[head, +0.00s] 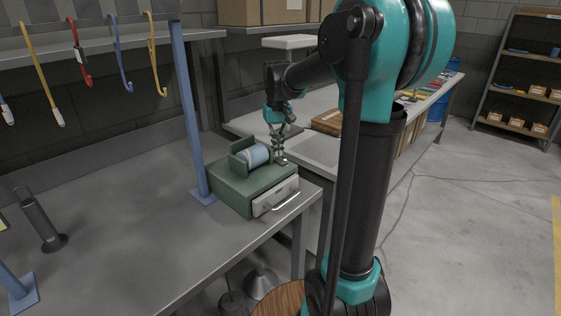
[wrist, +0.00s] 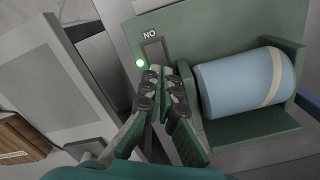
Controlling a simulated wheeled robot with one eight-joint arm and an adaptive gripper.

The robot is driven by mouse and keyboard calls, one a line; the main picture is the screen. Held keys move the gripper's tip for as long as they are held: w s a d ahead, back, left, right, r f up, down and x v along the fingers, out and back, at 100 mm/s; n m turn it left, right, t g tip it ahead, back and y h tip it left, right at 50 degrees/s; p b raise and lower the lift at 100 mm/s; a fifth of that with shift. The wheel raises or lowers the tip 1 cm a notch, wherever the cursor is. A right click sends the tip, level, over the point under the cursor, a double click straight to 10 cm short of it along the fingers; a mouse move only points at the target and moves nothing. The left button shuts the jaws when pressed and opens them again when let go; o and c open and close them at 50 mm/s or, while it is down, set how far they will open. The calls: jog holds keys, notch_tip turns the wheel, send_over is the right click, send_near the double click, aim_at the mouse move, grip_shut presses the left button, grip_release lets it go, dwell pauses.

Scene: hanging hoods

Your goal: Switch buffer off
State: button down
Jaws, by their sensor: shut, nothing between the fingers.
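The buffer is a green metal box (head: 228,190) with a pale blue roll (head: 255,155) in a bracket on top. It stands at the near right corner of the grey bench. In the wrist view the roll (wrist: 240,82) lies to the right. A dark switch (wrist: 154,50) sits on the green top, with lettering that reads "NO" in this view. A green light (wrist: 140,63) glows beside it. My gripper (wrist: 158,73) is shut and empty, its tips right at the switch and hiding part of it. I cannot tell whether they touch. My gripper (head: 281,157) also shows in the head view above the box.
A white-fronted drawer (head: 275,197) with a bar handle is in the box's front. A blue post (head: 190,110) stands close at its left. Another worktop lies behind.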

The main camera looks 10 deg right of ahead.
aim_at(278, 159)
jog(key=shift+f, duration=0.95)
dwell(0.5)
jog(key=shift+r, duration=3.55)
